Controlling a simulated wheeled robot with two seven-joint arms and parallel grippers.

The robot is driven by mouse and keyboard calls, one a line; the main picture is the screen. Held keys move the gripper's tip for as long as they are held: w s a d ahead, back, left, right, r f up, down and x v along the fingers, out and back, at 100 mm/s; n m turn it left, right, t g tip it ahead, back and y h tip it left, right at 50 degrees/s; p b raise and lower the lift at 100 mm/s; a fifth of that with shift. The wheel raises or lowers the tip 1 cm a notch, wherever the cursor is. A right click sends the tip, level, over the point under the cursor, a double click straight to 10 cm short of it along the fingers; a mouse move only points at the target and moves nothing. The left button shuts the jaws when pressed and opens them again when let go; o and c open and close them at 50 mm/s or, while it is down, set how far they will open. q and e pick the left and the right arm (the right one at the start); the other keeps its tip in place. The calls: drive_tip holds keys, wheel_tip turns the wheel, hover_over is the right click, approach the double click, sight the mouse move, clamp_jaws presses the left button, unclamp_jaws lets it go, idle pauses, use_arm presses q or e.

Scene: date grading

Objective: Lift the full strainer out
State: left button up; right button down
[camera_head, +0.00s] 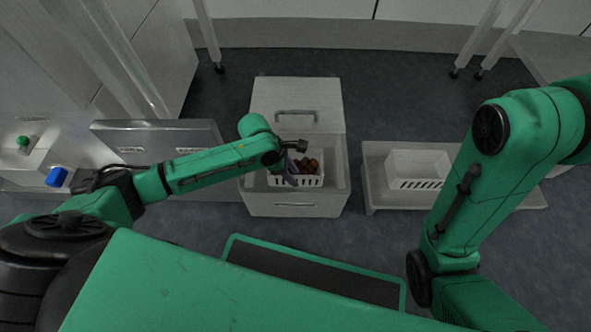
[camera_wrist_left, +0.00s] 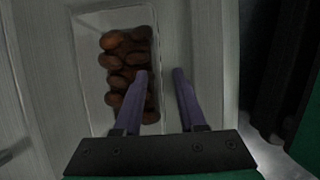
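The white slotted strainer (camera_head: 308,183) sits inside an open grey box (camera_head: 292,205) and holds several brown dates (camera_head: 311,165). The strainer also shows in the left wrist view (camera_wrist_left: 88,70), with dates (camera_wrist_left: 124,60) in it. My left gripper (camera_head: 292,176) is over the strainer's left part in the head view. In the left wrist view my left gripper (camera_wrist_left: 160,72) is open, with purple fingers apart on either side of the strainer's rim. One finger overlaps the dates and the other is outside the strainer. I cannot tell their depth. My right arm shows, but its gripper is out of view.
The box's lid (camera_head: 295,98) with a handle is open at the back. An empty white basket (camera_head: 418,165) stands on a low grey stand (camera_head: 375,190) at the right. A green-edged dark mat (camera_head: 310,278) lies in front. A green button (camera_head: 23,141) is far left.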

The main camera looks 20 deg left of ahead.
use_arm(q)
clamp_jaws()
idle(1.3)
